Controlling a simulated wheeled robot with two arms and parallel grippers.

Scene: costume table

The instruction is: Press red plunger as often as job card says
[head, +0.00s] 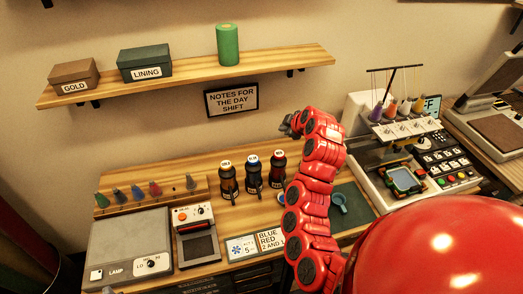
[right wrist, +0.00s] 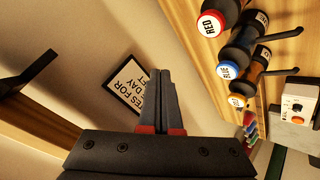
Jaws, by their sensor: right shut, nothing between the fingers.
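The red-topped bottle (head: 278,170), whose top reads RED in the right wrist view (right wrist: 212,22), stands upright at the right end of a row of three dark bottles. The blue-topped bottle (head: 253,174) and the gold-topped bottle (head: 228,184) stand to its left. A white job card (head: 270,239) lies at the table front; "BLUE", "RED" and "2 AND" show, and my right arm hides its right part. My right gripper (head: 289,126) is shut and empty, raised above and apart from the bottles. Its closed fingers also show in the right wrist view (right wrist: 163,78). My left gripper is out of view.
Another card (head: 240,247) lies left of the job card. A grey lamp box (head: 130,240) and an orange-topped device (head: 194,222) stand at left, before a rack of small coloured cones (head: 154,190). An embroidery machine (head: 400,160) stands at right. A shelf (head: 190,76) hangs above.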

